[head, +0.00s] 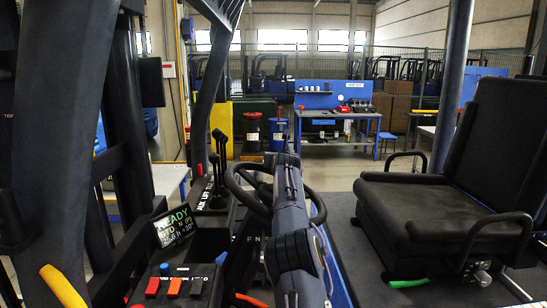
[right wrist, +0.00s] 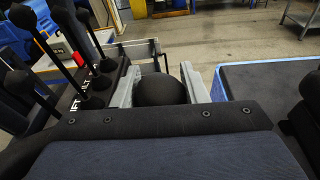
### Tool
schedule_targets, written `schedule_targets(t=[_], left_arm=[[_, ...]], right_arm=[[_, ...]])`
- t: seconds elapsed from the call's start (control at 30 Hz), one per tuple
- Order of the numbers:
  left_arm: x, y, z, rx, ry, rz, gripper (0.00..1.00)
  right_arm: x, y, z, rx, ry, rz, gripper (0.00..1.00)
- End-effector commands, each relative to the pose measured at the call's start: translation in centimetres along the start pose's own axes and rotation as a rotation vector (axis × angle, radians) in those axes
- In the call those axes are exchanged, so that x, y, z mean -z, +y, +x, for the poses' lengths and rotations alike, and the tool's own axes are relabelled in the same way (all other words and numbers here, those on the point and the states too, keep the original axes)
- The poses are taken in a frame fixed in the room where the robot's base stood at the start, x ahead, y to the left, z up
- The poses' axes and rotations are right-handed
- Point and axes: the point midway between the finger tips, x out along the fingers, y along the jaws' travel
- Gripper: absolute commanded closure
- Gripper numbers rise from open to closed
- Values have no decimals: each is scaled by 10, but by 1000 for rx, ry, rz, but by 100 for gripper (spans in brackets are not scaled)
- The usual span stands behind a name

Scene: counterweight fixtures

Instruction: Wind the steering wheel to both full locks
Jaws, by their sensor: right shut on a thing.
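The black steering wheel (head: 234,191) stands in the middle of the head view, left of the seat. My right arm reaches across it and hides much of its rim and hub. In the right wrist view my right gripper (right wrist: 161,84) has its two grey fingers on either side of a black round knob (right wrist: 160,92) and is shut on it. The knob appears to belong to the wheel; its joint with the rim is hidden. My left gripper is in neither view.
Black levers (head: 219,160) stand close left of the wheel. A black seat (head: 440,200) is at right. Dark pillars frame the left. A blue workbench (head: 335,112) is far behind.

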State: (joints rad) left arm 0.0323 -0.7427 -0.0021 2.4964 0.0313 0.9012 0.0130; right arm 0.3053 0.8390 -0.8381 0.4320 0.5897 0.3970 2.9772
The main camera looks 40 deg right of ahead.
Motion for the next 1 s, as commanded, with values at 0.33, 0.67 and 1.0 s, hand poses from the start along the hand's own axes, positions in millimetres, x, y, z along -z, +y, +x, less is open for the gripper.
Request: schedule_targets(t=[0.33,0.67,1.0], left_arm=[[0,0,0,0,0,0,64],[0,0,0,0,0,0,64],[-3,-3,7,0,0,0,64]], right_arm=[[2,-3,1,13,8,8,100],[2,-3,1,12,8,7,39],[2,-2,-6,12,4,8,39]])
